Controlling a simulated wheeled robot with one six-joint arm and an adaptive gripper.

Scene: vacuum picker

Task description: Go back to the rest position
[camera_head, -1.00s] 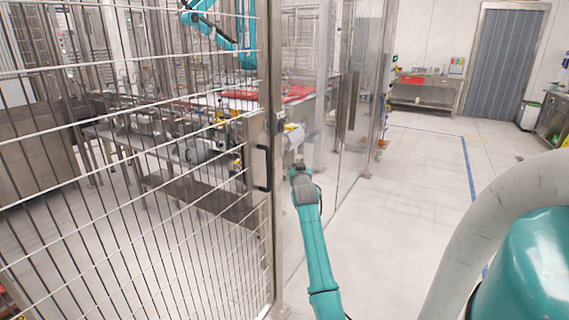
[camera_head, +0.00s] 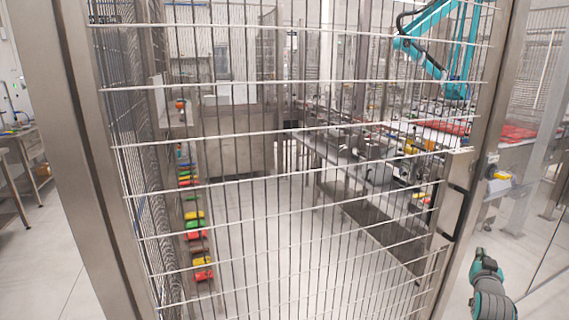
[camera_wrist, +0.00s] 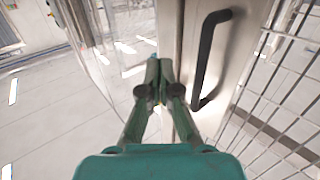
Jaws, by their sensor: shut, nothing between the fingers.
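My gripper (camera_wrist: 159,70) shows in the wrist view with its two green fingers together and nothing between them. Its tips are beside the metal post of a cage door (camera_wrist: 170,30), left of the black door handle (camera_wrist: 203,65). I cannot tell if the tips touch the post. In the head view, my gripper (camera_head: 479,254) is at the lower right, right of the door post and a little below the same black handle (camera_head: 458,212). The wire mesh door (camera_head: 280,215) fills the middle of that view and looks closed.
Behind the mesh are a conveyor (camera_head: 350,160), a teal robot arm (camera_head: 430,40) and a row of coloured parts (camera_head: 195,220) at the left. Clear panels stand right of the door post. A steel table (camera_head: 25,165) is at the far left, with bare floor before it.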

